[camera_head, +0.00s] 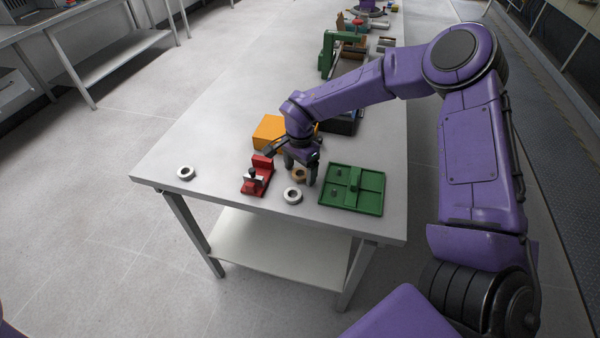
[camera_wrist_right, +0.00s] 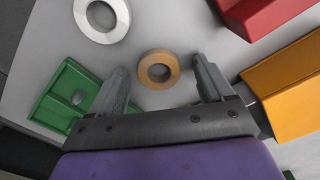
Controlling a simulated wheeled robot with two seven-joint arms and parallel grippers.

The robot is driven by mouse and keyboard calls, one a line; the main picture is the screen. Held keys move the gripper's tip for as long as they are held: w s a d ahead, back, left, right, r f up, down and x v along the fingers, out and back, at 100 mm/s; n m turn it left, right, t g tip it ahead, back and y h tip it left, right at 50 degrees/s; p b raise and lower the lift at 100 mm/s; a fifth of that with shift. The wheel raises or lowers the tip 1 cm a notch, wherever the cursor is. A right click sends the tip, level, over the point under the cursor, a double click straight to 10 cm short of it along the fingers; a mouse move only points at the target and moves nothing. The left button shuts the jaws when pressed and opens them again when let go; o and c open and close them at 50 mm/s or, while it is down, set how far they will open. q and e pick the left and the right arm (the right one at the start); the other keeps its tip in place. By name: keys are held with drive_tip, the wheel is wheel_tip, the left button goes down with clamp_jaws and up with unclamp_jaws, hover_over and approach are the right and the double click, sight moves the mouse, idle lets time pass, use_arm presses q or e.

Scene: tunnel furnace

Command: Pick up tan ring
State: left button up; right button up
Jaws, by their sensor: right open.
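The tan ring (camera_head: 298,175) lies flat on the grey table, partly hidden by my right gripper in the head view. In the right wrist view the tan ring (camera_wrist_right: 158,69) is between and slightly beyond the two fingertips, with gaps on both sides. My right gripper (camera_head: 302,170) is open and points down over the ring; its spread fingers also show in the right wrist view (camera_wrist_right: 157,73). It holds nothing. My left gripper is not in view.
A white ring (camera_head: 293,195) lies close in front of the gripper. A green tray (camera_head: 370,192) is to the right, a red fixture (camera_head: 258,178) to the left, and an orange block (camera_head: 269,131) behind. Another white ring (camera_head: 186,173) lies near the left edge. Bare table (camera_head: 215,145) is at left.

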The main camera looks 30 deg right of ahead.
drive_tip(key=shift+s+r, duration=0.1)
drive_tip(key=shift+s, duration=0.05)
drive_tip(key=c, duration=1.1)
drive_tip(key=shift+c, duration=0.2)
